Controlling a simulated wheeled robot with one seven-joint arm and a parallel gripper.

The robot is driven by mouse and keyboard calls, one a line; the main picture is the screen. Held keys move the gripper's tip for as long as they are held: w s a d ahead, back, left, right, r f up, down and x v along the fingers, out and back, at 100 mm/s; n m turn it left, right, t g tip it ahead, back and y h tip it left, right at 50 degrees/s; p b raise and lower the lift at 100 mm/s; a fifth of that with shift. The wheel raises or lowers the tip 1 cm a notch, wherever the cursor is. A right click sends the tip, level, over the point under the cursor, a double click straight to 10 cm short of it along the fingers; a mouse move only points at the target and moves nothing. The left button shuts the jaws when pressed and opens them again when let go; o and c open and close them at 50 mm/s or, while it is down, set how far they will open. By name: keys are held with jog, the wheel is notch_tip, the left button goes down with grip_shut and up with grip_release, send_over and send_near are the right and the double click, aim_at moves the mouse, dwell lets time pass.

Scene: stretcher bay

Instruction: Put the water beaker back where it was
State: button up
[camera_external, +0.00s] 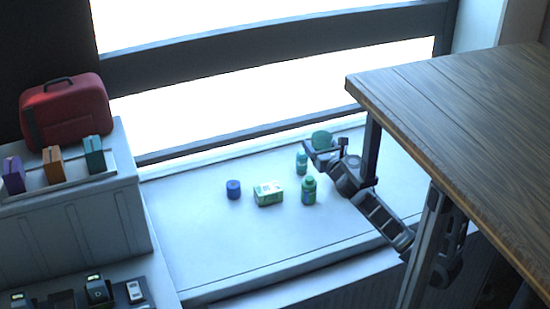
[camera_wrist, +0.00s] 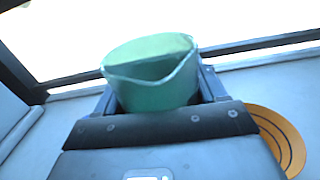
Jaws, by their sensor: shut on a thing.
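The green beaker (camera_external: 322,138) is held at the far end of my arm, over the window-side white surface. It also fills the middle of the wrist view (camera_wrist: 155,85), with its open rim and spout showing. My gripper (camera_external: 325,149) is shut on it, with a finger on each side in the wrist view. I cannot tell whether the beaker's base touches the surface. An orange round disc (camera_wrist: 282,135) lies on the surface at the lower right of the wrist view, partly hidden by my gripper.
Two green bottles (camera_external: 309,190) (camera_external: 302,162) stand left of my arm. A green-and-white box (camera_external: 268,194) and a blue jar (camera_external: 233,189) stand further left. A wooden tabletop (camera_external: 470,120) overhangs at the right. A red case (camera_external: 66,112) sits on the left cabinet.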

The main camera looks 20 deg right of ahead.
jog(key=shift+s+a+n+y, duration=0.1)
jog(key=shift+a+n+y, duration=0.2)
jog(key=shift+a+y, duration=0.35)
jog(key=shift+s+a+n+g+y, duration=0.7)
jog(key=shift+s+a+n+y, duration=1.1)
jog(key=shift+a, duration=2.05)
jog(key=shift+s+a+n+g+y, duration=0.9)
jog(key=shift+a+y, duration=1.45)
jog(key=shift+a, duration=1.45)
jog(key=shift+n, duration=0.3)
jog(key=a+f, duration=0.7)
jog(key=f, duration=0.1)
jog(key=a+f+b, duration=0.1)
jog(key=a+f, duration=0.3)
jog(key=shift+w+a+f, duration=0.15)
jog(key=shift+a+f, duration=0.15)
jog(key=shift+f, duration=0.1)
jog(key=shift+f+b, duration=1.2)
jog(key=shift+f, duration=0.65)
jog(key=shift+f, duration=0.1)
